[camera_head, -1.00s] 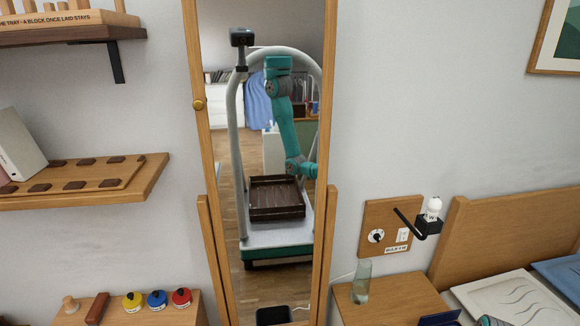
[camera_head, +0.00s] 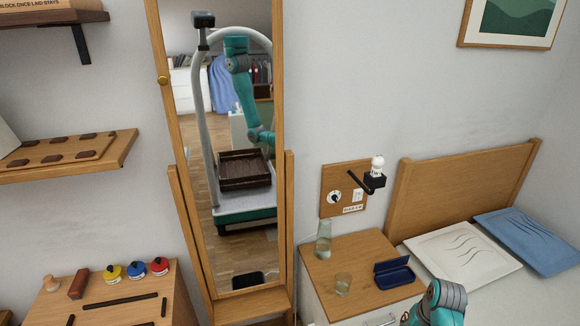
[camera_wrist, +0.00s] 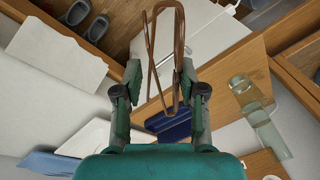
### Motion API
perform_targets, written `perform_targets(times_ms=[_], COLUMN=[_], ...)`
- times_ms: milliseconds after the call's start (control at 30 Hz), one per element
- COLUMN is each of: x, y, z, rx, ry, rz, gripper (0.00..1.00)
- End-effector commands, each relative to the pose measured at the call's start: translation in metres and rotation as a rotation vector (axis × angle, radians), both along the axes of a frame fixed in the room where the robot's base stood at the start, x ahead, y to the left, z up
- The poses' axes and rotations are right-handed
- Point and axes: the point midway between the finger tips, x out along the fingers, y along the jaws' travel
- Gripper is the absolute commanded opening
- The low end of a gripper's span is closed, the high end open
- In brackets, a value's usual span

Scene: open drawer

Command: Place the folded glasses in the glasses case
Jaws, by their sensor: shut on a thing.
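The folded glasses (camera_wrist: 165,60) are a thin brown frame, upright in the wrist view. My gripper (camera_wrist: 160,76) is shut on them, with one finger on each side. The glasses case (camera_head: 394,273) is dark blue and stands open on the bedside table in the head view. In the wrist view the case (camera_wrist: 170,126) lies beyond and below the glasses, apart from them and partly hidden by my gripper. In the head view only part of my arm shows at the bottom, to the right of the case; my gripper is not visible there.
The bedside table (camera_head: 345,262) also bears a carafe (camera_head: 323,240) and a drinking glass (camera_head: 343,284), left of the case. A bulb lamp (camera_head: 375,172) juts from the wall above. The bed's white pillow (camera_head: 458,255) is at the right. Slippers (camera_wrist: 98,27) lie at the wrist view's upper left.

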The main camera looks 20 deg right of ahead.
Motion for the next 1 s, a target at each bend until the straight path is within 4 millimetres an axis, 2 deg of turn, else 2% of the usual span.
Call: perform_targets(times_ms=[267,367,467,600,800,900,1000], x=[0.02,0.028,0.037,0.048,0.053,0.051,0.049], y=[0.046,0.069,0.1,0.157,0.234,0.262,0.281], z=[-0.01,-0.015,-0.022,-0.033,-0.049,-0.055,-0.059], rx=[0.0,0.0,0.001,0.0,0.0,0.0,-0.001], ry=[-0.001,0.0,0.002,0.001,0.0,0.001,0.0], rz=[0.109,0.163,0.235,0.365,0.54,0.606,0.651], gripper=[0.14,0.14,0.14,0.14,0.14,0.14,0.14])
